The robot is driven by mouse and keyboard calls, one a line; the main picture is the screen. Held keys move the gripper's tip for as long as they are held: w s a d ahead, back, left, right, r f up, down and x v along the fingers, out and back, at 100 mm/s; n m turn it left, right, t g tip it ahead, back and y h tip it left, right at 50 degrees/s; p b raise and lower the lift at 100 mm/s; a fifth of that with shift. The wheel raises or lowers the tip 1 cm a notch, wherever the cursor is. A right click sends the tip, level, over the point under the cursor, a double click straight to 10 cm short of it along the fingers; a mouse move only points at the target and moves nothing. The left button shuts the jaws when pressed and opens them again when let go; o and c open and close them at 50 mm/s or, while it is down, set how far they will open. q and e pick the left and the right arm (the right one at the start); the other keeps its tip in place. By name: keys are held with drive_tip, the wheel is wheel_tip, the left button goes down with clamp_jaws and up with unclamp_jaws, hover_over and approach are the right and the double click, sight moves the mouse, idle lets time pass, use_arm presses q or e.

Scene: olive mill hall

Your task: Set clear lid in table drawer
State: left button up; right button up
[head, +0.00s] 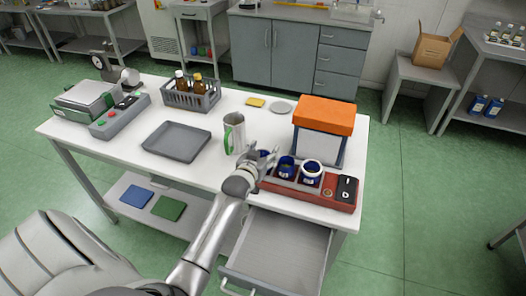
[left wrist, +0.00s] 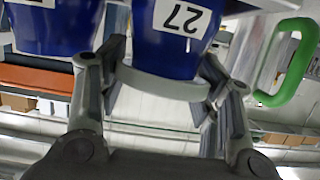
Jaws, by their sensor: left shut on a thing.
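The clear lid (left wrist: 165,84) shows in the left wrist view as a pale translucent band at the rim of a blue jar (left wrist: 172,40) labelled 27. My left gripper (head: 266,160) is at the left jar (head: 286,168) in the red tray, and its fingers (left wrist: 160,88) are shut on the lid from both sides. The lid appears to touch the jar; I cannot tell whether it is lifted. The table drawer (head: 276,248) is pulled open below the table's right front and looks empty. My right gripper is not in view.
A second blue jar (head: 312,175) with a white ring on top stands in the red tray (head: 333,202). An orange-lidded box (head: 324,116) is behind it. A metal jug (head: 232,132) with a green handle and a grey tray (head: 177,142) are left of my gripper.

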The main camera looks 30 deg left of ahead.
use_arm(q)
drive_tip(key=shift+s+f, duration=0.25)
drive_tip(key=shift+f, duration=0.25)
drive_tip(key=shift+c, duration=0.5)
drive_tip(key=o, duration=1)
drive_tip(key=shift+w, duration=0.1)
drive_tip(key=shift+r, duration=0.15)
